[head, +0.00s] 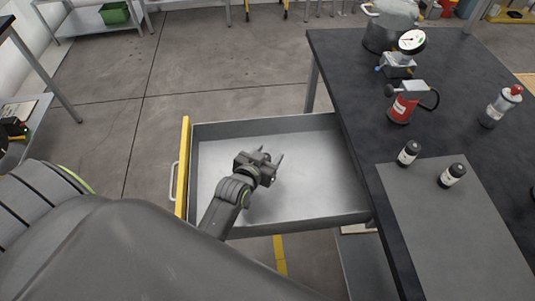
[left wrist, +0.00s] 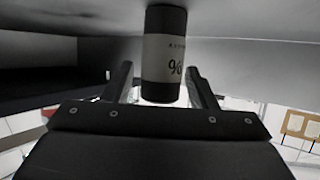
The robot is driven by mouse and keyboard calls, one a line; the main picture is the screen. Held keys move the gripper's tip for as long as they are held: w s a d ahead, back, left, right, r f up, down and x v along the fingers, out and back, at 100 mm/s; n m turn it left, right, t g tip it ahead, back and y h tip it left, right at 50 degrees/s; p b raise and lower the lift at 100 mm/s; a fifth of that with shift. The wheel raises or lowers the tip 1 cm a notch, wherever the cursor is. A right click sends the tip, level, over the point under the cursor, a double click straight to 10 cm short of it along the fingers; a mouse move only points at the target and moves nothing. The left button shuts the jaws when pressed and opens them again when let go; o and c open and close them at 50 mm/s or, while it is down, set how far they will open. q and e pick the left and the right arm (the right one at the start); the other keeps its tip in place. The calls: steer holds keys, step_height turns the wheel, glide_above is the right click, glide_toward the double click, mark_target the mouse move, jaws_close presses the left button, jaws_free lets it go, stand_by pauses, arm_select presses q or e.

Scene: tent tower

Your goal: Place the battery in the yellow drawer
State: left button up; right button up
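The yellow-fronted drawer is pulled out to the left of the dark table, with its yellow front (head: 183,165) on its left side and a bare metal floor (head: 315,165). My left gripper (head: 268,160) is low inside the drawer, near its middle. In the left wrist view, a dark cylinder with a white label, the battery (left wrist: 165,55), is between the two fingers of the left gripper (left wrist: 163,88). The fingers stand apart, with gaps beside the cylinder. Its far end meets the grey surface. In the head view the gripper mostly hides it. My right gripper is out of view.
The dark table (head: 345,75) holds two black labelled cylinders (head: 408,153) on and beside a grey mat (head: 450,230), a red canister (head: 402,107), a gauge (head: 411,42) and a clear red-capped bottle (head: 502,105). The drawer floor around my gripper is clear.

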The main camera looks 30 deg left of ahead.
arm_select(q)
steer(key=shift+r, duration=0.25)
steer(key=v, duration=0.6)
steer(key=shift+s, duration=0.25)
steer(key=shift+s+r, duration=0.25)
steer(key=shift+s, duration=0.2)
steer(key=shift+r, duration=0.1)
